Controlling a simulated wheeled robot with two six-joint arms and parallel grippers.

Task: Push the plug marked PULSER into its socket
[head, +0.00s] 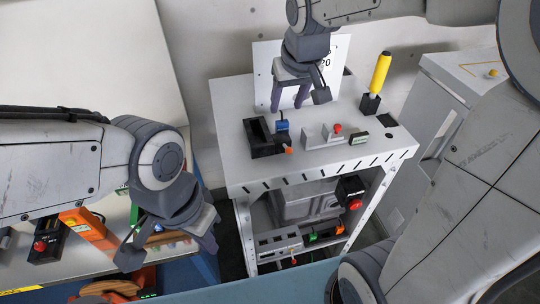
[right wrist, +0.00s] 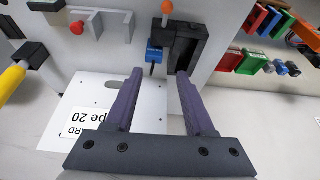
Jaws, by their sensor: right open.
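No mark reading PULSER is clear on any plug. A small blue block with a dark stem (head: 282,125) stands beside a black holder (head: 262,138) on the cart top; I cannot tell whether it is the plug. The blue block (right wrist: 154,54) and black holder (right wrist: 187,45) also show in the right wrist view, just beyond the fingertips. My right gripper (head: 289,103) is open and empty above the cart's back part, its purple fingers (right wrist: 160,74) apart. My left gripper (head: 168,250) hangs with fingers apart over the left bench's edge, holding nothing visible.
A grey box with a red button (head: 337,128) and a yellow-handled tool (head: 380,75) stand on the cart top (head: 230,95). A white placard (head: 265,65) rises behind. A cabinet (head: 450,75) stands right.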

